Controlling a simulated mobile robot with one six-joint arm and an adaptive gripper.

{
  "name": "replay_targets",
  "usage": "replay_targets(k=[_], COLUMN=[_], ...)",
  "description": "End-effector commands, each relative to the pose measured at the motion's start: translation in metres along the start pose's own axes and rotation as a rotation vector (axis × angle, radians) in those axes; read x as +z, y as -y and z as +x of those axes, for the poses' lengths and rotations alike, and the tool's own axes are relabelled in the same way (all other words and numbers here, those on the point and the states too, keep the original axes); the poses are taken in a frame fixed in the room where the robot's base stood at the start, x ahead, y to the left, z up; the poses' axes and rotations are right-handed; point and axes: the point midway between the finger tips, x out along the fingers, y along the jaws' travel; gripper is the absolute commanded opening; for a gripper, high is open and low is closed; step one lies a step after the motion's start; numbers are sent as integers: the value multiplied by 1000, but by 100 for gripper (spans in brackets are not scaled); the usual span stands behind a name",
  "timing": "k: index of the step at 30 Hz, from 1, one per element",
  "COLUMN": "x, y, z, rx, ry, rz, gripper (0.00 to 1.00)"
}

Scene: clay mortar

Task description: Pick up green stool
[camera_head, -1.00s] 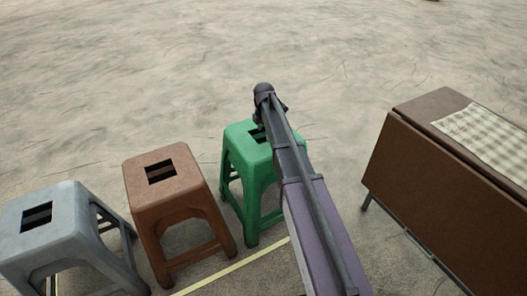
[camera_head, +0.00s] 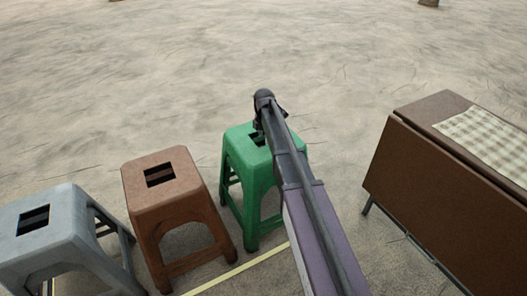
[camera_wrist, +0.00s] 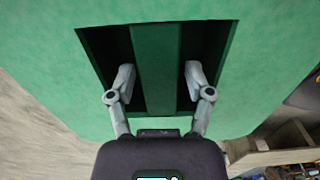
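The green stool (camera_head: 247,165) stands upright on the floor in the middle of the head view. In the wrist view its seat (camera_wrist: 270,60) fills most of the picture, with a dark opening split by a green centre bar (camera_wrist: 155,50). My gripper (camera_wrist: 158,76) is over this opening with one finger on each side of the bar. The fingers are spread and a small gap seems to show beside the bar. How deep the fingertips reach is hard to tell. In the head view my arm's end covers part of the seat.
A brown stool (camera_head: 168,190) stands just left of the green one, and a grey stool (camera_head: 55,230) is further left. A brown table (camera_head: 440,185) with a checked cloth (camera_head: 485,135) is at the right.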

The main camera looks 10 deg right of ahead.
Motion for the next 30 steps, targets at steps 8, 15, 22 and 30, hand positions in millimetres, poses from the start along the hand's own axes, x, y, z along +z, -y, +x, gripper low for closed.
replay_targets(k=[8, 15, 22, 30], x=[0, 0, 0, 0], y=[0, 0, 0, 0], z=[0, 0, -5, -20], rx=[0, -1, -1, 0], ry=[0, 0, 0, 0], rz=[0, 0, 0, 0], gripper=[0, 0, 0, 0])
